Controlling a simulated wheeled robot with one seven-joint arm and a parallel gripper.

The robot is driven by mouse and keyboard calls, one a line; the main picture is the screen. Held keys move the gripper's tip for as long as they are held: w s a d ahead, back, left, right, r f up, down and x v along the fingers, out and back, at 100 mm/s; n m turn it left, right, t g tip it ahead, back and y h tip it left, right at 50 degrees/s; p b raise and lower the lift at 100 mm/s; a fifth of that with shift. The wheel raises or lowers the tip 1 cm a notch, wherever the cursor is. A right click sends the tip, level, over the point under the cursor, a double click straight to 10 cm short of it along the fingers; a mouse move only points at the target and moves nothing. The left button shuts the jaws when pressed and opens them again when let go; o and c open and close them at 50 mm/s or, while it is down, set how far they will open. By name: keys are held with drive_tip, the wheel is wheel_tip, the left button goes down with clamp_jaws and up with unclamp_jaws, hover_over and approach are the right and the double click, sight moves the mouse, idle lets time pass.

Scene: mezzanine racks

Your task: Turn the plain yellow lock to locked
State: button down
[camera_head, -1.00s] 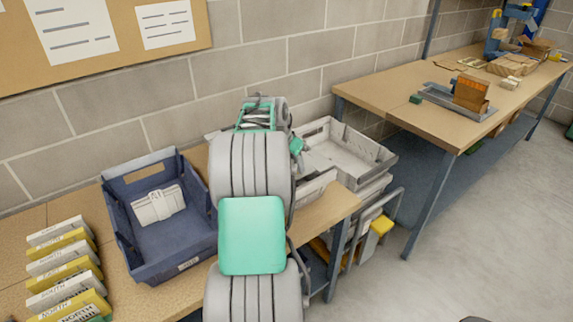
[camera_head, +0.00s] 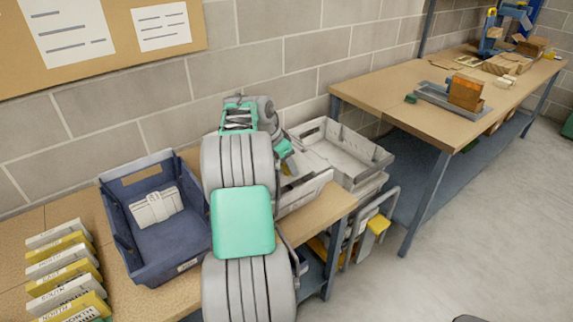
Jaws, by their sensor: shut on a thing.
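My gripper (camera_head: 287,156) is beyond my arm, over the near left part of the pale grey tray, and points down to the right. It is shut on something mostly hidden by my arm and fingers. No lock face or locked mark is readable.
A blue-grey bin (camera_head: 124,222) with a white packet (camera_head: 156,206) stands left of my arm. Several white and yellow labelled blocks (camera_head: 64,262) lie at far left. The pale grey tray (camera_head: 345,150) is at the bench's right end. A second table (camera_head: 400,95) stands beyond.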

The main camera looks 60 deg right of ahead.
drive_tip(key=c, duration=0.5)
unclamp_jaws()
drive_tip(key=shift+r, duration=0.1)
drive_tip(key=v, duration=0.7)
drive_tip(key=shift+a+r, duration=0.15)
drive_tip(key=shift+r, duration=0.1)
